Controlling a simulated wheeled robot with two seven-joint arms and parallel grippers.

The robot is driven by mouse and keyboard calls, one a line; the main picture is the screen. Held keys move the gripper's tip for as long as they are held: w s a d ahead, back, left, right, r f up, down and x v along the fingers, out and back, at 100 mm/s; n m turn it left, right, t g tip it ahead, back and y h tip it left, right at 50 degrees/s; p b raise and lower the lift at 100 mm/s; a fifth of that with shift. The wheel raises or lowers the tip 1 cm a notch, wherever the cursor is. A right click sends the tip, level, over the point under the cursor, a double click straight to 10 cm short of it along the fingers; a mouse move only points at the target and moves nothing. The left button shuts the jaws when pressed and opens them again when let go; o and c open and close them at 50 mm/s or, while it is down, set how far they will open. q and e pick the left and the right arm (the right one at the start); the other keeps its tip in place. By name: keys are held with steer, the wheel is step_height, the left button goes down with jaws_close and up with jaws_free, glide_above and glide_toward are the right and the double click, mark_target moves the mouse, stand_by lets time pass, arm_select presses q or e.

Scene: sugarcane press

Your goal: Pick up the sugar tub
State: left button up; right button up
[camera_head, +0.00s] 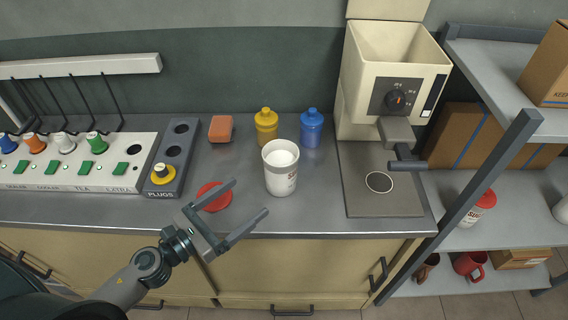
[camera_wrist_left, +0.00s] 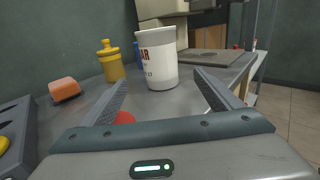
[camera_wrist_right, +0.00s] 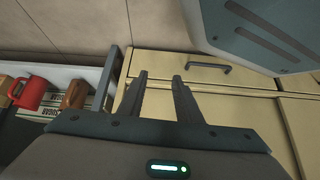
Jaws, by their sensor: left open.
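The sugar tub (camera_head: 281,180) is a white open cup with red and dark lettering and white contents. It stands upright on the grey counter, near the front edge. It also shows in the left wrist view (camera_wrist_left: 158,64), straight ahead, just beyond the fingertips. A round red lid (camera_head: 213,196) lies flat on the counter to its left, partly behind a finger. My left gripper (camera_head: 250,197) is open and empty, at the counter's front edge, left of the tub and pointing toward it. My right gripper (camera_wrist_right: 160,76) is open and empty, facing cupboard fronts, away from the tub.
Yellow (camera_head: 266,128) and blue (camera_head: 311,130) bottles stand behind the tub, with an orange block (camera_head: 221,128) to their left. A beige machine (camera_head: 391,75) stands to the right. A plug panel (camera_head: 172,160) stands at left. The right wrist view shows a red mug (camera_wrist_right: 32,93) on a shelf.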

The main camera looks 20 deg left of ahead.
mark_target(269, 181)
arm_select(q)
steer(key=shift+s+r, duration=0.1)
steer(key=shift+w+d+p, duration=0.2)
steer(key=shift+w+p, duration=0.1)
steer(key=shift+w, duration=0.15)
steer(key=shift+w+d+r, duration=0.1)
steer(key=shift+w+d, duration=0.05)
steer(key=shift+w, duration=0.15)
steer(key=p+x, duration=0.2)
steer(key=x, duration=0.1)
steer(key=shift+w+d, duration=0.15)
steer(key=shift+w, duration=0.15)
steer(key=p+x, duration=0.2)
steer(key=x, duration=0.4)
steer(key=shift+w+d, duration=0.3)
steer(key=shift+w, duration=0.05)
arm_select(e)
steer(key=s+d+f+g, duration=0.2)
steer(key=s+d, duration=0.1)
steer(key=s, duration=0.5)
steer(key=s+d+f+g+h, duration=0.1)
steer(key=s+d, duration=0.3)
steer(key=s, duration=0.5)
steer(key=shift+s+f+g, duration=0.25)
steer(key=shift+f+g, duration=0.25)
steer(key=shift+g, duration=0.4)
steer(key=shift+d, duration=0.1)
arm_select(q)
steer(key=shift+p, duration=0.3)
